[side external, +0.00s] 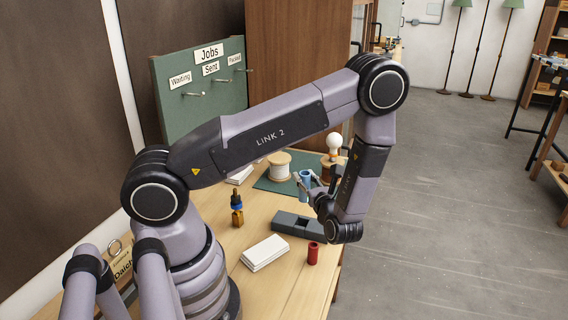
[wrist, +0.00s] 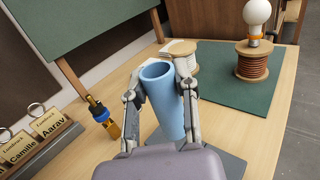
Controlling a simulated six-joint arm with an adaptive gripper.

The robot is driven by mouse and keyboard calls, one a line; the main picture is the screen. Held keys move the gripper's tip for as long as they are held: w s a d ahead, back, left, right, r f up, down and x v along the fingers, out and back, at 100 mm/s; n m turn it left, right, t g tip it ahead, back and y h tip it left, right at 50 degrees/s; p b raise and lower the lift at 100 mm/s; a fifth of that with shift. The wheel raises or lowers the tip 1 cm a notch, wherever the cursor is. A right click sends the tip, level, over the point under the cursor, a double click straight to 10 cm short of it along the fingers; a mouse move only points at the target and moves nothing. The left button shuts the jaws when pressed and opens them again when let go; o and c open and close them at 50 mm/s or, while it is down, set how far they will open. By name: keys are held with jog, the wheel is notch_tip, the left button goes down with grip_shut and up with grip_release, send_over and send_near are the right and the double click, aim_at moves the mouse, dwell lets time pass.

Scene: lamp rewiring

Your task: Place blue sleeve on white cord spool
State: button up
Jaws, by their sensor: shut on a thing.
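My gripper (wrist: 161,98) is shut on the blue sleeve (wrist: 164,105), an open-topped light blue tube held between the two fingers. In the side view the sleeve (side external: 305,180) is upright beside my wrist, above the bench, near the green mat's front edge. The white cord spool (side external: 279,166) stands on the green mat (side external: 262,184), behind and left of the sleeve. In the wrist view the white spool (wrist: 183,48) is partly hidden behind the sleeve and right finger. The sleeve and spool look apart.
A brown cord spool (wrist: 252,62) with a bulb (wrist: 257,14) on top stands on the mat's right. A dropper bottle (side external: 237,210), grey block (side external: 297,224), white card stack (side external: 265,252) and red sleeve (side external: 313,253) are on the bench. Name tags (wrist: 30,145) stand left.

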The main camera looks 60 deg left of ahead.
jog(key=s+a+r+n+g, duration=0.15)
jog(key=a+r, duration=0.25)
jog(key=a, duration=0.6)
jog(key=s+a+r+n+g, duration=0.1)
jog(key=a+r+g, duration=0.3)
jog(key=a, duration=0.6)
jog(key=t, duration=0.1)
send_over(279, 157)
jog(key=shift+f, duration=5.95)
jog(key=o, duration=0.8)
jog(key=shift+f, duration=0.1)
